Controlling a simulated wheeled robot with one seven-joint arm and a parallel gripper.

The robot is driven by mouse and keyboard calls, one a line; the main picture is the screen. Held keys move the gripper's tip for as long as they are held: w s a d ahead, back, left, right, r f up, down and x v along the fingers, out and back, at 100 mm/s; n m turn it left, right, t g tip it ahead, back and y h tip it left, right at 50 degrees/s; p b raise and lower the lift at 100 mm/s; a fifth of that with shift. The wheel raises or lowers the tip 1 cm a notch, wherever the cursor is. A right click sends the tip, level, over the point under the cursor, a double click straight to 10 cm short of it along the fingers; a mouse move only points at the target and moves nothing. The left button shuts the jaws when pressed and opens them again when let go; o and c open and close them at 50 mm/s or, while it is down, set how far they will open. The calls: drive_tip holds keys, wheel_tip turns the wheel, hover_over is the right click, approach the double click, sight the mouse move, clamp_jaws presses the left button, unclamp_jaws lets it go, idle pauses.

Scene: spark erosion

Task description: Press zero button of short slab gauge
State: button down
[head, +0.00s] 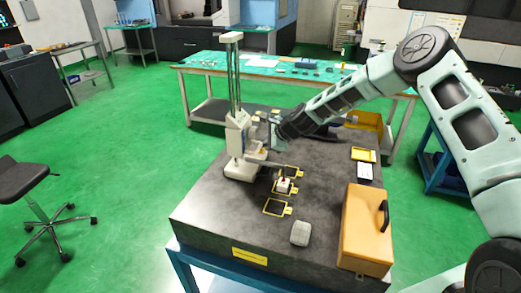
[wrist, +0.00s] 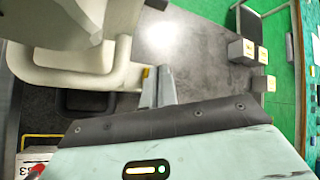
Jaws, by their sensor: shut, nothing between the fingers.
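A white column gauge (head: 236,130) stands upright on the dark granite slab (head: 210,213) at its left side; I see no second such gauge clearly, and I cannot tell whether this is the short one. Its pale rounded body also fills the upper left of the wrist view (wrist: 85,65). No zero button can be made out in either view. My gripper (wrist: 158,85) is shut and empty, fingers together beside the pale body; contact cannot be judged. In the head view my gripper (head: 272,132) is just right of the gauge, its fingertips too small to make out.
Yellow-framed dark pads (head: 277,207) lie in front of the gauge, one with a small white block (head: 284,185). A grey rounded block (head: 300,232) and an orange case (head: 365,230) with a black handle stand front right. A green-topped table (head: 215,66) stands behind.

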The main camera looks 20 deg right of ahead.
sight(264, 150)
drive_tip(key=shift+r+p, duration=1.7)
drive_tip(key=shift+r, duration=1.35)
